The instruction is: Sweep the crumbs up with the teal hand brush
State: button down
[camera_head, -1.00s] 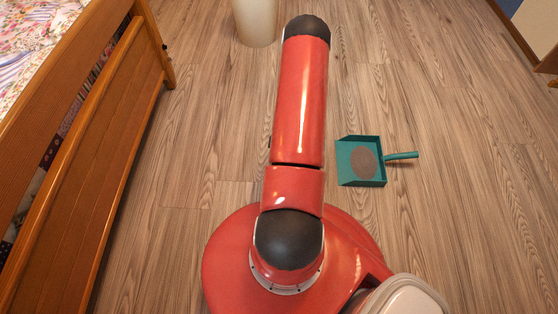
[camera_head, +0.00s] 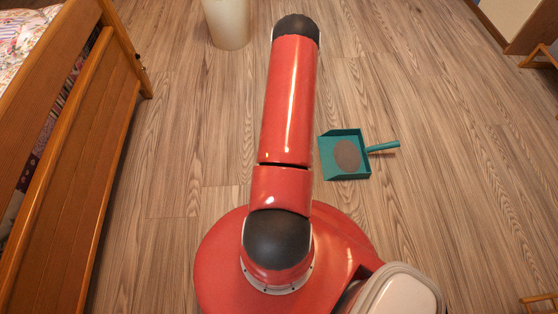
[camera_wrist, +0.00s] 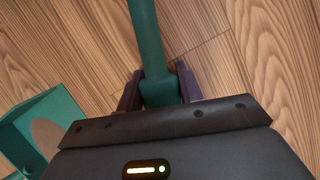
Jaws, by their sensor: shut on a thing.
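My gripper (camera_wrist: 160,88) is shut on the teal hand brush (camera_wrist: 148,38) in the wrist view. The dark fingers sit on either side of its teal handle, which runs up out of the frame. The brush's bristles are out of sight, and the arm hides gripper and brush in the head view. A teal dustpan (camera_head: 327,160) lies on the floor right of my arm, its handle pointing right. A brownish oval patch (camera_head: 347,155) lies in the pan; I cannot tell if it is crumbs. The dustpan's edge (camera_wrist: 55,112) shows at left in the wrist view. No loose crumbs are distinguishable on the floor.
A wooden bed (camera_head: 75,140) runs along the left. A cream cylindrical bin (camera_head: 227,25) stands at the back, behind my arm. Wooden furniture edges (camera_head: 540,58) show at the right. The wood floor (camera_head: 440,170) around and beyond the dustpan is clear.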

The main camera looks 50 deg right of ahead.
jog(key=shift+s+d+f, duration=0.1)
jog(key=shift+s+d, duration=0.55)
jog(key=shift+s, duration=0.1)
jog(key=shift+r+p, duration=1.55)
jog(key=shift+r, duration=0.95)
